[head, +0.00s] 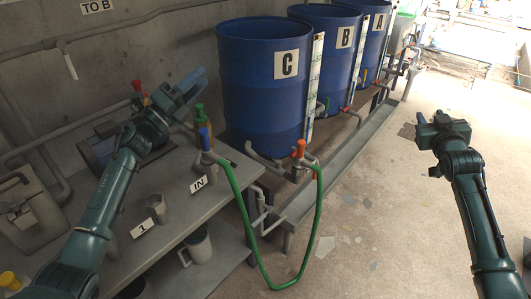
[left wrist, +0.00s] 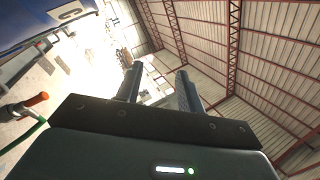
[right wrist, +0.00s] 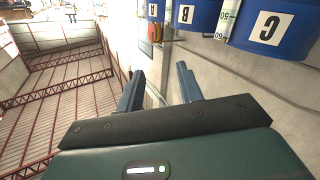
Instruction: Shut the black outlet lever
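A small dark piece (head: 232,163), possibly the black outlet lever, shows at the right side of the valve cluster on the bench; it is too small to tell its position. The cluster has a green lever (head: 199,112) and a blue lever (head: 205,138) above the IN label. My left gripper (head: 194,84) is in the air above and left of the cluster, touching nothing; its fingers are apart in the left wrist view (left wrist: 158,88). My right gripper (head: 424,124) is over the open floor at the right, empty, with its fingers apart in the right wrist view (right wrist: 160,88).
Blue drums C (head: 262,95), B and A stand in a row behind. A green hose (head: 318,215) loops from the cluster to a valve with an orange lever (head: 300,147).

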